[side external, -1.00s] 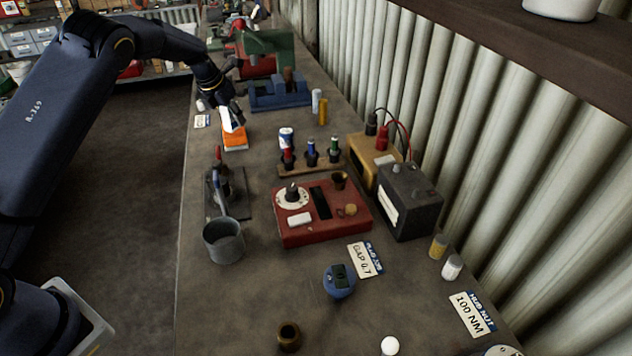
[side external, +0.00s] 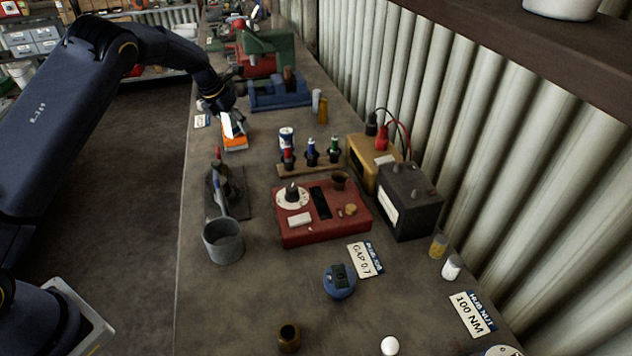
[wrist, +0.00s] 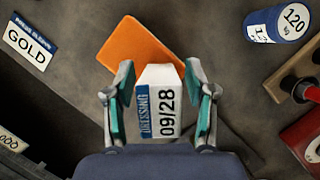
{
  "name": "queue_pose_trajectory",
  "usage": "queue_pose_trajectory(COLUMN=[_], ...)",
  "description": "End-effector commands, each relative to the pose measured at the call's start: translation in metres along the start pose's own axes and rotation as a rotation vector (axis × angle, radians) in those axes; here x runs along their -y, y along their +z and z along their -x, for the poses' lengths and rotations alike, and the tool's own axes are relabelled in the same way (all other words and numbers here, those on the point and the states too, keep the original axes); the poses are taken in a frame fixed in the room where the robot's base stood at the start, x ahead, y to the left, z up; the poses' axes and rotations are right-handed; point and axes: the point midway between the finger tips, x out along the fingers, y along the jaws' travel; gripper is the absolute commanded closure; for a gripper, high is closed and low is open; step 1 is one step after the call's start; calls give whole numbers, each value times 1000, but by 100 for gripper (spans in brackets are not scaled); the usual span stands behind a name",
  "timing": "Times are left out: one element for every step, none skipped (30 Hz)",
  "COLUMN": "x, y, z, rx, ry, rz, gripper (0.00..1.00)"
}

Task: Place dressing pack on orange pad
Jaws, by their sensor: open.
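The dressing pack (wrist: 158,104) is a white block with a blue "DRESSING" band and "09/28" on it. In the wrist view it sits between the two teal-padded fingers of my gripper (wrist: 162,92), which are open with a gap on each side. The orange pad (wrist: 134,48) shows behind and to the left of the pack, which overlaps its near edge in this view. In the side view the pack (side external: 228,126) appears at the orange pad (side external: 236,144), below my gripper (side external: 235,116). I cannot tell how much of the pack's underside rests on the pad.
A blue-and-white "120" can (wrist: 278,22) and a wooden holder with several capped items (side external: 312,164) stand to the right. A "GOLD" label (wrist: 30,42) lies at left. A blue vise-like block (side external: 280,94) stands behind. A red tester (side external: 322,218) and grey cup (side external: 223,242) are nearer.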

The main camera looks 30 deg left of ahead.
Motion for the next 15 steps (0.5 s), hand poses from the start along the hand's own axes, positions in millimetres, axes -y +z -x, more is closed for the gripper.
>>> queue_pose_trajectory(x=[0,0,0,0,0,0,0,0,0,0,0,1,1,0,0], y=[1,2,2,2,2,2,3,2,3,2,3,2,2,2,2], z=[2,3,7,10,15,22,29,35,45,52,59,68,75,82,90], rx=[1,1,1,1,2,3,4,4,5,4,5,4,4,4,3], ry=[0,0,0,0,0,0,0,0,0,0,1,0,-1,0,1], rz=[0,0,0,0,0,0,1,1,0,0,0,0,0,0,0], gripper=[45,45,45,45,45,45,45,45,45,45,45,45,45,45,45])
